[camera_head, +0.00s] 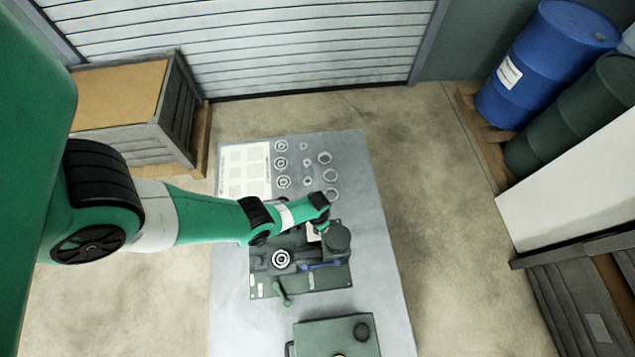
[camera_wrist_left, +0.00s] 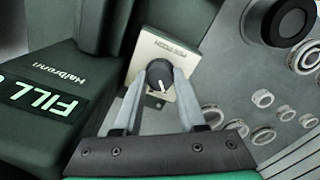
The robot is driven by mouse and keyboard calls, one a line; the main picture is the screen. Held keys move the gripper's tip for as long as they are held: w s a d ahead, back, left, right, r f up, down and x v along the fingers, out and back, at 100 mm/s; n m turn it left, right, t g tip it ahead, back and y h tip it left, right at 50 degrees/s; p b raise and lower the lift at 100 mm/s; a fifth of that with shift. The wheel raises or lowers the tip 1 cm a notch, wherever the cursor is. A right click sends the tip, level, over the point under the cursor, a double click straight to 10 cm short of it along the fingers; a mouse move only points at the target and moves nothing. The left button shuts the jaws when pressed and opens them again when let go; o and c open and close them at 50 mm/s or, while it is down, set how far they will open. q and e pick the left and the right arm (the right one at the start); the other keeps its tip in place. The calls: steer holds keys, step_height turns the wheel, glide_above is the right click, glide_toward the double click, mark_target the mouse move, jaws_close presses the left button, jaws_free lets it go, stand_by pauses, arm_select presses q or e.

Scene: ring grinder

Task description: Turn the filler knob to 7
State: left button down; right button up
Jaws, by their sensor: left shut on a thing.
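The filler knob (camera_wrist_left: 158,72) is a dark round knob with a pale pointer line, on a light metal plate (camera_wrist_left: 183,68) in the left wrist view. My left gripper (camera_wrist_left: 161,82) is shut on it, one finger on each side. The pointer slants toward the lower edge of the wrist picture; no scale numbers are readable. The plate's lettering is too small to read. The dark green grinder (camera_head: 340,277) sits on the table in the head view, where my left gripper (camera_head: 322,222) reaches its far side and hides the knob. My right gripper is not in view.
A green display (camera_wrist_left: 45,100) reads "FILL", partly cut off, beside the plate. Several metal rings (camera_head: 324,158) lie on the grey table (camera_head: 385,245) beyond the grinder, near a white sheet (camera_head: 232,170). A green box (camera_head: 318,338) stands at the near edge.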

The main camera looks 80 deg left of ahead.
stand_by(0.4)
arm_select(q)
steer(key=shift+c, duration=2.3)
jaws_free()
